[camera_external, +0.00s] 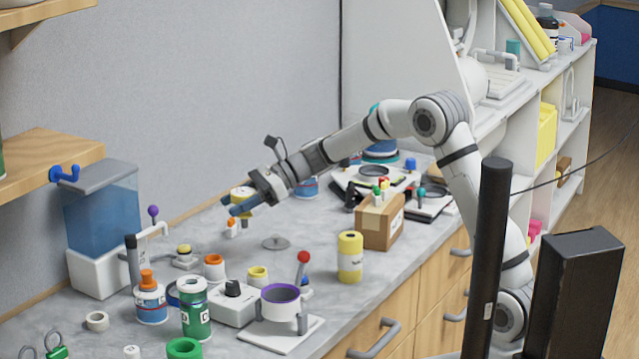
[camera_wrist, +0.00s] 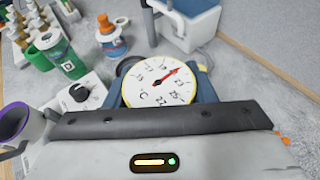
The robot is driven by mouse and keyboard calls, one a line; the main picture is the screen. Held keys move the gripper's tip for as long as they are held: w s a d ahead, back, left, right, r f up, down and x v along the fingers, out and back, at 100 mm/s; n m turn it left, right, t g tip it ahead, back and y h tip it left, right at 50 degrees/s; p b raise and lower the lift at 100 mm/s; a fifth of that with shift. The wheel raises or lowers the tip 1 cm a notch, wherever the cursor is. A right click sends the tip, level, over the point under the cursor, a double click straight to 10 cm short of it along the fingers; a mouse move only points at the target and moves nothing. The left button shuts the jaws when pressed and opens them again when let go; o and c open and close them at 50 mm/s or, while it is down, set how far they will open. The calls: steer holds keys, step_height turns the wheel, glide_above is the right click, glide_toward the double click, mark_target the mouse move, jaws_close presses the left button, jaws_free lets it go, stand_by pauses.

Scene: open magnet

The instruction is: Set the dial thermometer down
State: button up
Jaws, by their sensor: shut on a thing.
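The dial thermometer (camera_wrist: 158,84) has a round white face, a yellow rim, black numbers and a red pointer. In the wrist view it sits between the blue fingers of my gripper (camera_wrist: 160,78), with its face turned to the camera. My gripper (camera_external: 236,204) is shut on it and is above the grey worktop (camera_external: 325,262), toward the wall, in the external view. A yellow-rimmed part shows by the fingers there, but the fingers partly hide it. The lower edge of the dial is hidden behind my gripper's body in the wrist view.
A flat grey disc (camera_external: 276,242) lies on the worktop near my gripper. Bare worktop lies between the disc and the yellow-topped cylinder.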

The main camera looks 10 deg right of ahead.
steer(key=shift+w+d+f, duration=0.1)
steer(key=shift+w+f, duration=0.45)
steer(key=shift+f, duration=1.25)
steer(key=shift+w+d+f, duration=0.1)
steer(key=shift+w+f, duration=0.5)
steer(key=shift+f, duration=1.15)
steer(key=shift+w+f, duration=0.55)
steer(key=shift+f, duration=1.25)
steer(key=shift+f+b, duration=0.2)
steer(key=shift+b, duration=0.1)
steer(key=o, duration=1.1)
steer(key=shift+c, duration=0.2)
steer(key=shift+r, duration=0.2)
steer(key=v, duration=1.2)
steer(key=shift+b, duration=0.35)
